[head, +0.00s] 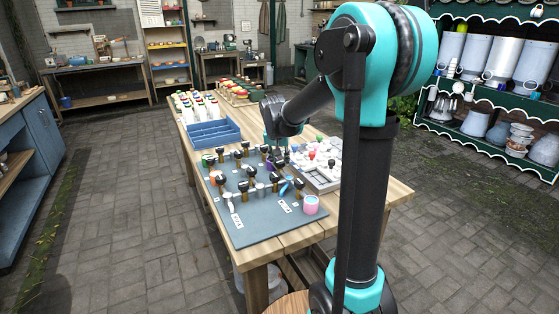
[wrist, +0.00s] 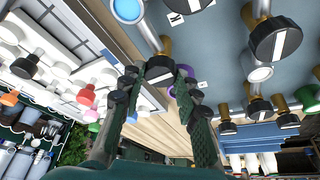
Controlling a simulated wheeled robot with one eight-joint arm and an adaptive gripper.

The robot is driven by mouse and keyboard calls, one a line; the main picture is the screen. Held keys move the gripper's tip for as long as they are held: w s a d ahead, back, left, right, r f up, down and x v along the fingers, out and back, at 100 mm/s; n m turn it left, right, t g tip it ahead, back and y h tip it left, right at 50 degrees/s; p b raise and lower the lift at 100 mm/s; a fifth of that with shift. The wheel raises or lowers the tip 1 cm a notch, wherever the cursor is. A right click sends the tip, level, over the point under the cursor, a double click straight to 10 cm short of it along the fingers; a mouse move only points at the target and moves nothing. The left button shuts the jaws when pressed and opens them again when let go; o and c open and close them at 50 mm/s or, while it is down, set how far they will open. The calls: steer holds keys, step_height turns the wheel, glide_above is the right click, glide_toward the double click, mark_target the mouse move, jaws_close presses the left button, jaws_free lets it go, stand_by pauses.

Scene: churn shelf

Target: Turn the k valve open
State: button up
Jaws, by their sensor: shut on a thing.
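A blue-grey valve board (head: 262,222) lies on the wooden table and carries several valves with black knobs, brass stems and grey pipes. My gripper (wrist: 158,82) reaches down at the board's far right edge in the head view. In the wrist view its fingers are closed around a black valve knob (wrist: 160,72) with a white bar on top. The head view hides the held knob behind my wrist.
Neighbouring black knobs (wrist: 276,38) stand close on the right in the wrist view. A purple ring (wrist: 182,72) is just beside the fingers. A pale tray of knobbed parts (head: 322,180) adjoins the board. A blue crate (head: 213,133) stands behind it.

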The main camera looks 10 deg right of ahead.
steer(key=n, duration=0.2)
steer(key=n+y, duration=0.1)
steer(key=n, duration=0.1)
steer(key=shift+d+y, duration=0.2)
steer(key=shift+y, duration=0.1)
steer(key=n+y, duration=0.1)
steer(key=n, duration=0.3)
steer(key=shift+d+n+y, duration=0.1)
steer(key=shift+n+y, duration=0.3)
steer(key=n, duration=0.2)
steer(key=n+g+y, duration=0.1)
steer(key=n, duration=0.1)
steer(key=shift+w+y, duration=0.15)
steer(key=shift+y, duration=0.15)
steer(key=shift+d+n+g+y, duration=0.1)
steer(key=shift+n+g+y, duration=0.3)
steer(key=shift+n, duration=1.4)
steer(key=o, duration=1.2)
steer(key=shift+c, duration=0.2)
